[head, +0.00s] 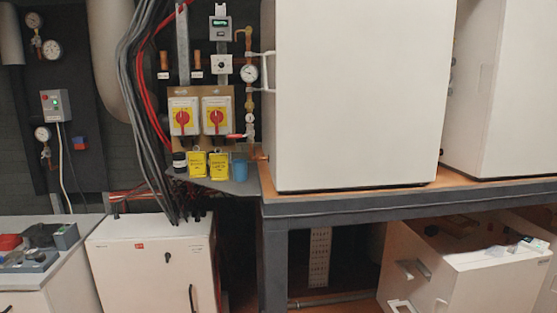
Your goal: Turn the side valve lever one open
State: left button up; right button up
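A small red lever (236,136) sits on the vertical copper and brass pipe (250,105), just left of the large white heat pump cabinet. It looks about level, pointing left from the pipe. I cannot tell for certain whether it is the side valve lever one. A round gauge (249,73) is on the same pipe above it. Two red rotary switches (182,117) (215,116) on white and yellow boxes are left of the lever. Neither of my grippers is in view, and nothing is seen touching the lever.
The large white cabinet (355,90) stands on a grey-edged bench (350,206). Yellow containers (219,165) and a blue cup (240,170) stand on a small shelf below the lever. A low white cabinet (150,260) is at lower left. Grey cables (140,90) hang left of the switches.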

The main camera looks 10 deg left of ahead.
aim_at(249, 135)
jog(key=i+j+z, duration=0.25)
jog(key=j, duration=0.85)
jog(key=k+j+z, duration=0.1)
jog(key=j+z, duration=0.15)
jog(key=j, duration=0.85)
